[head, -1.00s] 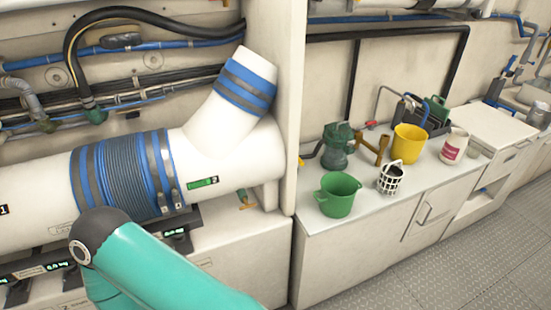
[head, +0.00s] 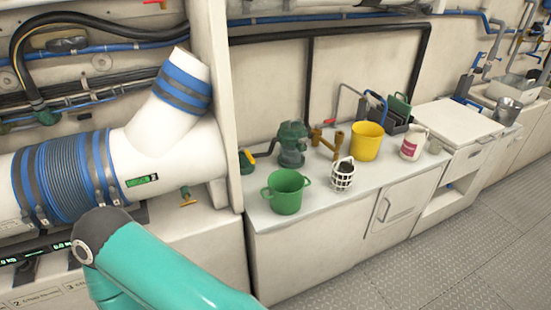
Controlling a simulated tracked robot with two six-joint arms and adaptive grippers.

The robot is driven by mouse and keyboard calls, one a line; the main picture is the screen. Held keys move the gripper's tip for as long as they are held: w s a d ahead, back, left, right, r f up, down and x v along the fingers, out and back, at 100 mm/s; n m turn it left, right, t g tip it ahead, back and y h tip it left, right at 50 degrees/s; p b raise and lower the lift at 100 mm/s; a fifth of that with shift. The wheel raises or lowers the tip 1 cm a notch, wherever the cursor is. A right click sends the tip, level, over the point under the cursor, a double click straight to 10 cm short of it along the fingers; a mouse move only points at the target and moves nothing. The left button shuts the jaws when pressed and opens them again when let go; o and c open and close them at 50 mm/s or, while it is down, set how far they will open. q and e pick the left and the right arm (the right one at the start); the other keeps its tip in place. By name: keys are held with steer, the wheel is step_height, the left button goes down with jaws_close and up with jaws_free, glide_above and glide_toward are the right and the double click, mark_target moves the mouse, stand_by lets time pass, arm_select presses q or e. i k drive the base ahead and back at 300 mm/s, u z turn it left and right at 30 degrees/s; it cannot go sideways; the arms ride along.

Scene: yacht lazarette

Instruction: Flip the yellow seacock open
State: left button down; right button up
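No single yellow seacock stands out clearly. Another small yellow fitting (head: 247,160) shows at the left end of the counter, partly cut off by the white upright panel. A brass-yellow valve-like fitting (head: 328,143) stands on the counter behind the white basket. I cannot tell whether any of them is open or closed. A teal link of my own arm crosses the bottom left. Neither gripper is in view.
A green bucket (head: 286,191), white basket (head: 342,178), yellow bucket (head: 367,141), green pump (head: 292,145) and white jug (head: 414,143) stand on the counter (head: 262,218). The large white pipe (head: 165,150) fills the left. The metal floor (head: 430,260) at lower right is clear.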

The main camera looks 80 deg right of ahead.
mark_target(247, 153)
steer(key=k, duration=1.3)
steer(key=u, duration=0.4)
steer(key=i, duration=0.2)
steer(key=z, duration=2.8)
steer(key=i, duration=0.25)
steer(key=z, duration=0.6)
steer(key=i, duration=0.9)
steer(key=u, duration=0.55)
